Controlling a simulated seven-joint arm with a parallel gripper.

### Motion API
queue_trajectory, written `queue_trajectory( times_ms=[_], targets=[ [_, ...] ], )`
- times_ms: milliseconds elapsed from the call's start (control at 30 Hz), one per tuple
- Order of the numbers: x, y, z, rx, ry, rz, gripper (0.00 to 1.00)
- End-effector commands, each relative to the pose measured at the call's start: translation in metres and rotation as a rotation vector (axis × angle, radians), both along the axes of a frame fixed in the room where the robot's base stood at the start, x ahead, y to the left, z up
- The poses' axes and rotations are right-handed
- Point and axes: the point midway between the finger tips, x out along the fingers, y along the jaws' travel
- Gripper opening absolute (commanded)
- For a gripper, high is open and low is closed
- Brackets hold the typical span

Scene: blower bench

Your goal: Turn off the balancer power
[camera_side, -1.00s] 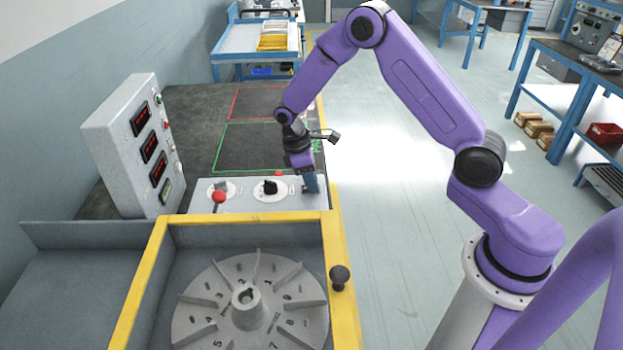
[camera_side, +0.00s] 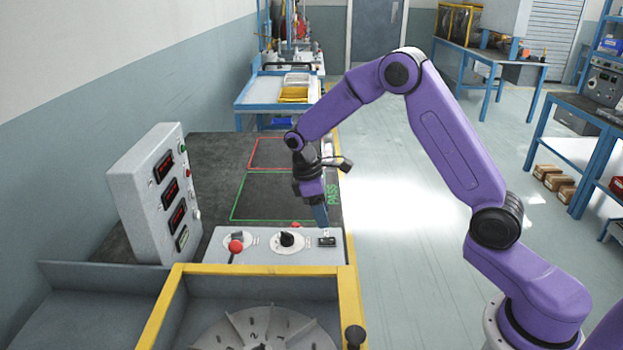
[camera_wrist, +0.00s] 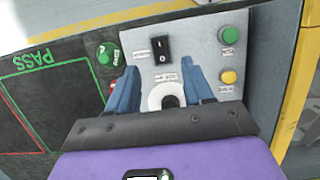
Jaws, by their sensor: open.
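The black rocker switch (camera_side: 327,241) sits at the right end of the light grey control panel (camera_side: 262,257). In the wrist view the switch (camera_wrist: 160,48) lies just beyond the fingertips, in line with the gap between them, with white marks on it. I cannot tell which side is pressed. My gripper (camera_side: 321,222) is open and empty, its blue fingers pointing down behind the switch in the side view. In the wrist view my gripper (camera_wrist: 158,72) shows a round white dial (camera_wrist: 155,97) between its fingers. Contact with the panel is unclear.
A red-ball lever (camera_side: 235,247) and black rotary knob (camera_side: 287,240) stand left of the switch. The wrist view shows green (camera_wrist: 229,34) and yellow (camera_wrist: 229,77) buttons nearby. A display box (camera_side: 160,200) with lit red readouts stands left. The green-outlined area (camera_side: 270,197) is clear.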

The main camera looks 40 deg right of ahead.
Motion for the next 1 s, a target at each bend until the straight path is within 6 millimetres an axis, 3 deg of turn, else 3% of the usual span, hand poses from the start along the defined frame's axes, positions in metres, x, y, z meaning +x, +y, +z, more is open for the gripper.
queue_trajectory(
  times_ms=[300,500,1000],
  targets=[
    [0.013,0.013,0.065,0.001,-0.004,0.001,0.51],
    [0.017,0.017,0.091,0.001,-0.002,0.0,0.51],
    [0.018,0.019,0.101,-0.001,0.001,0.001,0.51]
  ],
)
